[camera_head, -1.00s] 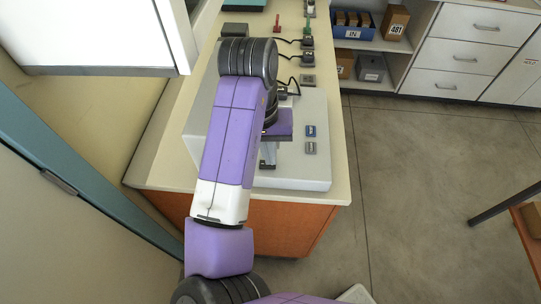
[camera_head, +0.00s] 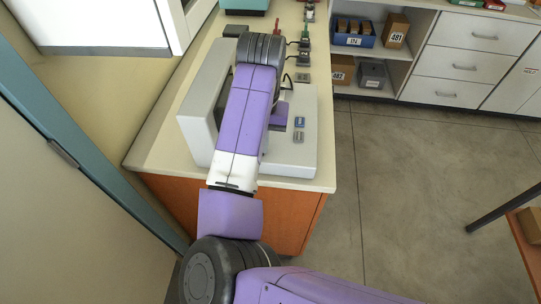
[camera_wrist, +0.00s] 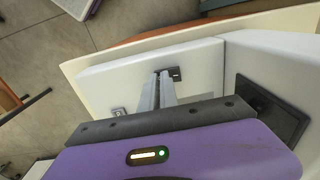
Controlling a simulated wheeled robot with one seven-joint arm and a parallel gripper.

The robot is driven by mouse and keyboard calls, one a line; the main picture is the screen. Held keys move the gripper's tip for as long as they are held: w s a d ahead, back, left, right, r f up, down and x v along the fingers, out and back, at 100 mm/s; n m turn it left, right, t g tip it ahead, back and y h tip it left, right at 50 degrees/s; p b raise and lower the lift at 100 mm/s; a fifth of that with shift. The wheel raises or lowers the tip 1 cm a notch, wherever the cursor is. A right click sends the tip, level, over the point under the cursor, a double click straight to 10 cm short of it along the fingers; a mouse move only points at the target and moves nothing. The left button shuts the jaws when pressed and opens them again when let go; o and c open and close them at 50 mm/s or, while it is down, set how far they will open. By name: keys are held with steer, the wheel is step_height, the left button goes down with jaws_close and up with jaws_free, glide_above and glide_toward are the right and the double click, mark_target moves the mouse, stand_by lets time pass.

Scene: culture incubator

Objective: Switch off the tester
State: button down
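The tester (camera_head: 288,158) is a pale grey machine on the counter, with a raised block at its left and a low flat base at its right. The base bears a small blue part (camera_head: 299,122) and a grey part (camera_head: 299,137). In the wrist view the tester's base (camera_wrist: 100,75) lies below my gripper (camera_wrist: 164,74). My two fingers are close together and look shut, with nothing seen between them. Their tips overlap a small dark switch-like part (camera_wrist: 174,73); I cannot tell whether they touch it. In the head view my forearm hides the fingers.
A dark square panel (camera_wrist: 270,108) shows on the tester's raised block. Small devices with cables (camera_head: 304,58) stand farther back on the counter (camera_head: 155,150). A white cabinet (camera_head: 100,25) overhangs at upper left. The floor (camera_head: 420,190) to the right is open.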

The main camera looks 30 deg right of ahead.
steer(key=shift+s+a+f, duration=0.1)
steer(key=shift+a+f, duration=0.05)
steer(key=shift+f, duration=0.45)
steer(key=shift+a, duration=0.1)
steer(key=shift+w+a+r, duration=0.15)
steer(key=shift+w+a, duration=0.3)
steer(key=shift+a, duration=0.1)
steer(key=shift+r, duration=0.1)
steer(key=shift+w+r+p, duration=0.1)
steer(key=shift+r+p, duration=0.05)
steer(key=shift+p, duration=0.25)
steer(key=r+p, duration=0.3)
steer(key=d+r+p, duration=0.1)
steer(key=r, duration=0.1)
steer(key=shift+s+r, duration=0.1)
steer(key=shift+s, duration=0.15)
step_height(320, 180, up, 9)
steer(key=shift+p, duration=0.4)
